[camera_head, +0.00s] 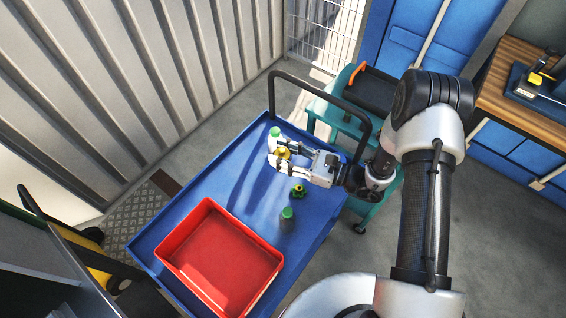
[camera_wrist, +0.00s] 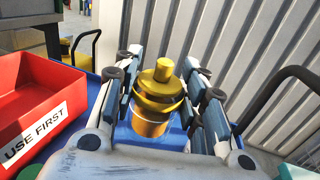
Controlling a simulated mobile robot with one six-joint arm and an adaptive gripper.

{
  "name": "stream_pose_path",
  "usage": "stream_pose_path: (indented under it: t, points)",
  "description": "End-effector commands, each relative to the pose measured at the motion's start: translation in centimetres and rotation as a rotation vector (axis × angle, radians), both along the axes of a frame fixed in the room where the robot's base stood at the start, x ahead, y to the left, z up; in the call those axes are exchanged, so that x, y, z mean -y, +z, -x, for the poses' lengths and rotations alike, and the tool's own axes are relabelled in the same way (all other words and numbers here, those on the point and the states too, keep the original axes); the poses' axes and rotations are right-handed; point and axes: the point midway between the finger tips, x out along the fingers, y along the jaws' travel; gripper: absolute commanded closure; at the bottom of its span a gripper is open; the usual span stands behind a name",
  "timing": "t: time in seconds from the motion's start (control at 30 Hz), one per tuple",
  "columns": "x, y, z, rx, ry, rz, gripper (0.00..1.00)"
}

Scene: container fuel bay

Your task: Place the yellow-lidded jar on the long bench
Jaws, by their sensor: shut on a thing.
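The yellow-lidded jar (camera_wrist: 157,100) is between my gripper's fingers in the wrist view, with a yellow knob on its lid and an amber lower body. In the head view, only a little yellow of the jar (camera_head: 283,152) shows between the fingers. My gripper (camera_head: 279,159) is shut on it over the far end of the blue cart top (camera_head: 240,180). I cannot tell whether the jar's base touches the cart. A wood-topped bench (camera_head: 505,65) with blue fronts stands at the upper right, well away from my gripper.
A red bin (camera_head: 222,206), marked "USE FIRST" in the wrist view, sits on the cart. A black handle (camera_head: 322,85) arches over the cart's end. A teal cart (camera_head: 330,110) stands beyond.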

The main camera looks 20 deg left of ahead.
Motion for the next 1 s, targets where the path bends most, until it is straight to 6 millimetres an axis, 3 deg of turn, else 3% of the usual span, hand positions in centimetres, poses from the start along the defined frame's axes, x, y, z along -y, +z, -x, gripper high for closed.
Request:
stream_pose_path:
  t: [0.13, 0.37, 0.47, 0.57, 0.73, 0.9, 1.0]
  points:
    - [0.0, 2.3, 0.0, 0.001, 0.0, 0.0, 1.0]
    - [0.2, 3.3, -0.1, 0.0, -0.005, 0.0, 1.0]
    - [1.8, 3.7, -0.9, 0.001, -0.036, -0.001, 1.0]
    - [5.2, 4.5, -2.3, 0.001, -0.104, -0.002, 1.0]
    - [13.5, 6.4, -4.3, 0.003, -0.258, -0.002, 1.0]
    - [20.7, 8.0, -4.7, 0.001, -0.391, -0.001, 1.0]
    - [23.5, 8.6, -4.5, 0.0, -0.446, -0.001, 1.0]
